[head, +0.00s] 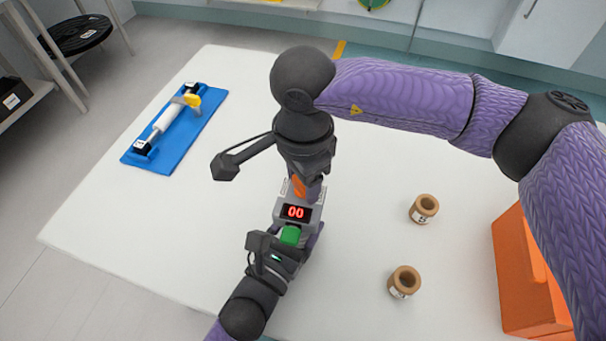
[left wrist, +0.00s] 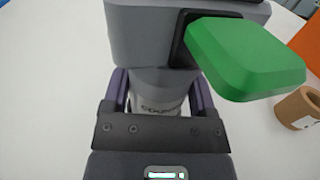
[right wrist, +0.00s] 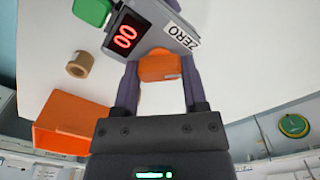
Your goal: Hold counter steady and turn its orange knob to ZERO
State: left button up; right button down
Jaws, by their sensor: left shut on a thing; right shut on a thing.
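The counter (head: 282,211) is a grey box on the white table, with a red display reading 00 (head: 296,212) and a green part (head: 290,235) on its near side. My right gripper (right wrist: 160,85) is shut on the orange knob from the far side. My left gripper (left wrist: 155,95) is shut on the grey round stem of the counter, below the green part, which also shows in the left wrist view (left wrist: 245,58).
A blue board (head: 178,135) with a white roller and a yellow part lies at the left of the table. Two brown spools, one farther (head: 424,208) and one nearer (head: 404,281), stand right of the counter. An orange bin (head: 520,280) stands at the right edge.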

jog(key=shift+w, duration=0.1)
jog(key=shift+c, duration=0.6)
grip_release()
notch_tip(320, 180, up, 12)
